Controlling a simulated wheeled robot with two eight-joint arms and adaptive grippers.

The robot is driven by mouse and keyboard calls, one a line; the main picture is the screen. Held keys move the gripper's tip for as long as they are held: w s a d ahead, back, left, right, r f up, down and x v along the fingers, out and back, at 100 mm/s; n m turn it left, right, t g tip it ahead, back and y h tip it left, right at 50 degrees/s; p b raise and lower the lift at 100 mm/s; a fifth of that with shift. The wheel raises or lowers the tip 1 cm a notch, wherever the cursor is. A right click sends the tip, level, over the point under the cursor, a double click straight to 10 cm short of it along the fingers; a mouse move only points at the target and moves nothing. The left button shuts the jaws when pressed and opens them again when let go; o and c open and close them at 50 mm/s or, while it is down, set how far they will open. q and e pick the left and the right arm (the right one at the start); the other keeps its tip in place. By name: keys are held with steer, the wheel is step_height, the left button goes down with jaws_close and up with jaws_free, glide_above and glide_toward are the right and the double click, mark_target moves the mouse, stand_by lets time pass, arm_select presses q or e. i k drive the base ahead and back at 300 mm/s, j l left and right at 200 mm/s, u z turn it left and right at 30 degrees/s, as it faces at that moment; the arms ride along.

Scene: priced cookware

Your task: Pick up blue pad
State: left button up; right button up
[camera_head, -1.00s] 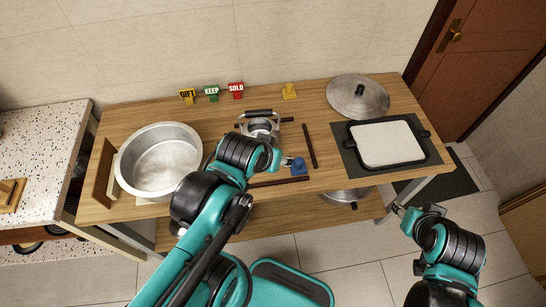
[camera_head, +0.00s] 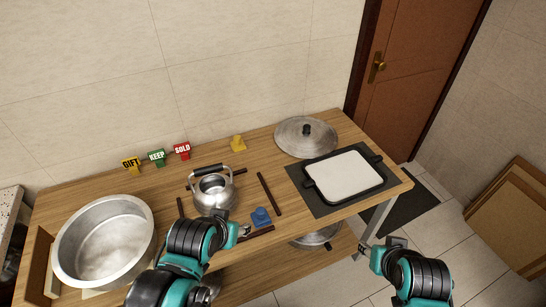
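The blue pad (camera_head: 261,216), a small blue piece with a raised top, sits on the wooden table near its front edge, right of the kettle (camera_head: 213,191). My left gripper (camera_head: 244,231) is just left of and in front of the blue pad. It is small in the picture, and I cannot tell whether its fingers touch the pad or how far they are apart. My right gripper (camera_head: 372,246) is in front of the table at the right, away from the pad, with nothing visible in it. Its finger opening is unclear.
Dark sticks (camera_head: 270,194) lie around the kettle. A large pot (camera_head: 105,243) stands at the left. A lid (camera_head: 306,136) and a white-topped pan (camera_head: 345,176) on a dark mat are at the right. A yellow piece (camera_head: 238,143) and GIFT, KEEP and SOLD signs (camera_head: 157,158) stand at the back.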

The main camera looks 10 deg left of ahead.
mark_target(260, 217)
steer(key=i+l+u, duration=0.15)
steer(key=l, duration=0.2)
steer(key=i+l+u, duration=0.2)
steer(key=l, duration=0.2)
steer(key=l+u, duration=0.15)
steer(key=l, duration=0.2)
steer(key=i+l+u, duration=0.2)
steer(key=l, duration=0.2)
steer(key=k, duration=0.1)
